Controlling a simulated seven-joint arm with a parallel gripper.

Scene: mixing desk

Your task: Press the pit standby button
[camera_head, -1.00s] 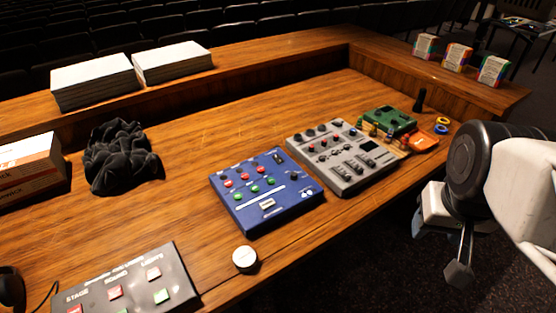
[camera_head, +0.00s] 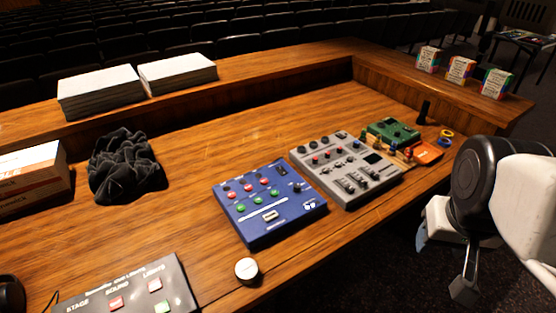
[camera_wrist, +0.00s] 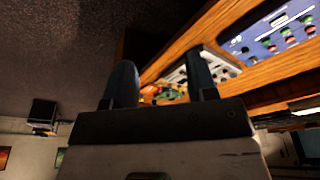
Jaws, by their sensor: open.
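A dark button box (camera_head: 135,280) lies at the bottom left of the head view, cut off by the lower edge. Its labels seem to read STAGE, SOUND and LIGHTS. I can read no pit label. A blue box (camera_head: 268,222) with red and green buttons lies mid-desk; its small lettering is unreadable. It also shows upside down in the wrist view (camera_wrist: 270,35). My gripper (camera_head: 464,291) hangs beyond the desk's right front edge, apart from both boxes. In the wrist view its fingers (camera_wrist: 163,88) are apart and empty.
A grey mixer (camera_head: 345,187) and a green board (camera_head: 393,131) lie right of the blue box. A round white-topped knob (camera_head: 246,269) stands near the front edge. Black cloth (camera_head: 125,168), a carton (camera_head: 35,175) and paper stacks (camera_head: 100,92) are left. Bare wood lies mid-desk.

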